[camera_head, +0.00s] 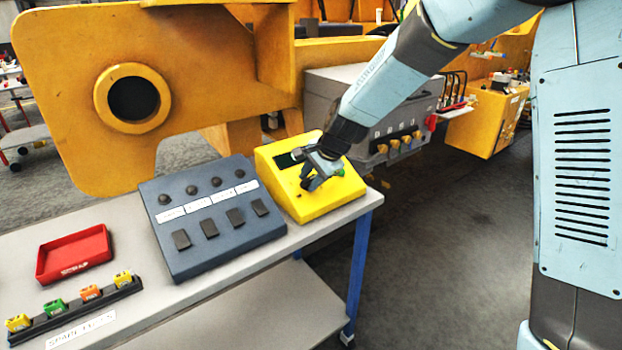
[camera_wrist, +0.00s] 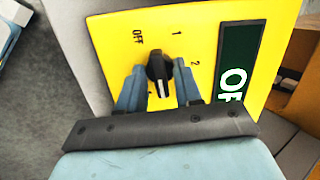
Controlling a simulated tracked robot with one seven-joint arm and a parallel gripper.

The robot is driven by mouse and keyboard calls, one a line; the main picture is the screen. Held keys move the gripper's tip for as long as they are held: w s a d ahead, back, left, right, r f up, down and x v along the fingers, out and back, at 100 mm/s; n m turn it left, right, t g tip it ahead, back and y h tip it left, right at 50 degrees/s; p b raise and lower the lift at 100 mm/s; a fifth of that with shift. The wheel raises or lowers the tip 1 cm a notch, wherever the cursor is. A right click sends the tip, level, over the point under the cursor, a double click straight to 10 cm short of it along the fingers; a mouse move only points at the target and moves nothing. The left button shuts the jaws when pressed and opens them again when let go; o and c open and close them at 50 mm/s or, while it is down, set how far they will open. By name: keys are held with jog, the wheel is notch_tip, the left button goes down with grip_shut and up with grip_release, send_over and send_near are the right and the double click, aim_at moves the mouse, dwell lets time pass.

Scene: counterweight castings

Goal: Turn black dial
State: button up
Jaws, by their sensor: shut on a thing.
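The yellow control box (camera_head: 320,203) stands at the right end of the grey table, and its face fills much of the wrist view (camera_wrist: 110,40). The black dial (camera_wrist: 158,66) sits on that face, with OFF, 1 and 2 printed around it. A white mark on the dial points to the lower side of the wrist view. My gripper (camera_head: 308,180) is over the box, its blue fingers shut on either side of the dial. In the head view the gripper hides the dial. A dark green display (camera_wrist: 240,62) shows white letters starting "OF", partly covered.
A dark blue-grey panel (camera_head: 210,215) with knobs and switches sits left of the box. Further left are a red tray (camera_head: 75,254) and a rack (camera_head: 75,312) of coloured blocks. A grey machine housing (camera_head: 350,88) stands behind; open floor lies right of the table.

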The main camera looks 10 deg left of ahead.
jog(key=n, duration=0.4)
jog(key=shift+w+h, duration=0.1)
jog(key=shift+h, duration=0.2)
jog(key=n, duration=0.8)
jog(key=shift+h, duration=0.4)
jog(key=shift+n, duration=2.2)
jog(key=o, duration=0.7)
jog(key=shift+a, duration=0.1)
jog(key=shift+r, duration=0.1)
jog(key=v, duration=1.3)
jog(key=shift+s+a+r, duration=0.1)
jog(key=shift+s+r, duration=0.2)
